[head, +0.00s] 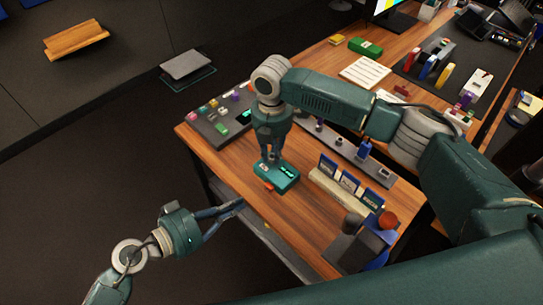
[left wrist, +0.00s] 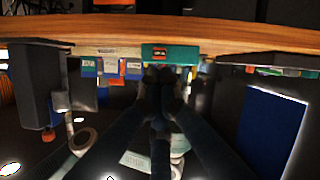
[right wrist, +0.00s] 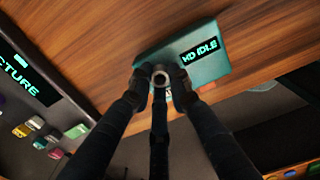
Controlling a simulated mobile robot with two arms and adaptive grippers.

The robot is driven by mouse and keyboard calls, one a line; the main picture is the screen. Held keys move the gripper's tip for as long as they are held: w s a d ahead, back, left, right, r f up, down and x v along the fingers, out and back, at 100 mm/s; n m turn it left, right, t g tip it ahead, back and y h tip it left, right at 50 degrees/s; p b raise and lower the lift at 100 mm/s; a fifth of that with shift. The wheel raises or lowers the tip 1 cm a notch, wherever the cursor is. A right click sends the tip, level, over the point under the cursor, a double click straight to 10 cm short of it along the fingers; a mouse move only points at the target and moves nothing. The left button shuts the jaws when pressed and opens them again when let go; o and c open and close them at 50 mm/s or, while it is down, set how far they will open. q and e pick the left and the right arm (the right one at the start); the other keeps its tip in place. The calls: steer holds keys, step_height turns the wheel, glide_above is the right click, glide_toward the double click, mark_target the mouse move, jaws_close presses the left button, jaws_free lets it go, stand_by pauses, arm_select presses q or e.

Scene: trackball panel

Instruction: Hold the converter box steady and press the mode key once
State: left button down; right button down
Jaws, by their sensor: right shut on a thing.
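The teal converter box (head: 276,176) sits on the wooden table near its front edge. Its lit display reads what looks like "HD IDLE" in the right wrist view (right wrist: 200,52). My right gripper (head: 271,158) points down at the box, shut on a small round grey part (right wrist: 160,78) on it. An orange part (head: 267,186) shows at the box's near side; I cannot tell if it is the mode key. My left gripper (head: 240,204) is shut and empty, apart from the box, off the table's front edge. The box also appears ahead of it in the left wrist view (left wrist: 180,55).
A dark panel (head: 208,125) with several coloured keys lies left of the box. A rack (head: 345,190) with several blue cards stands to its right. A dark block with a red knob (head: 388,220) is at the near right corner. Floor space in front of the table is free.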

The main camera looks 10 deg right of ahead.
arm_select(q)
step_height(320, 180, up, 10)
steer(key=n+t+h, duration=0.2)
steer(key=n+t, duration=0.7)
steer(key=n, duration=1)
glide_above(259, 204)
steer(key=s+a, duration=0.4)
steer(key=s+a+f+n+y, duration=0.1)
steer(key=a+f+n+y, duration=0.2)
steer(key=f+n+y, duration=0.8)
step_height(259, 204, down, 3)
steer(key=n, duration=1)
steer(key=shift+n, duration=0.4)
steer(key=w+d, duration=0.1)
steer(key=d, duration=0.1)
steer(key=w+d, duration=0.3)
steer(key=d, duration=0.1)
steer(key=shift+w+d, duration=0.1)
steer(key=shift+w, duration=0.15)
steer(key=shift+w+d, duration=0.25)
steer(key=shift+d, duration=0.15)
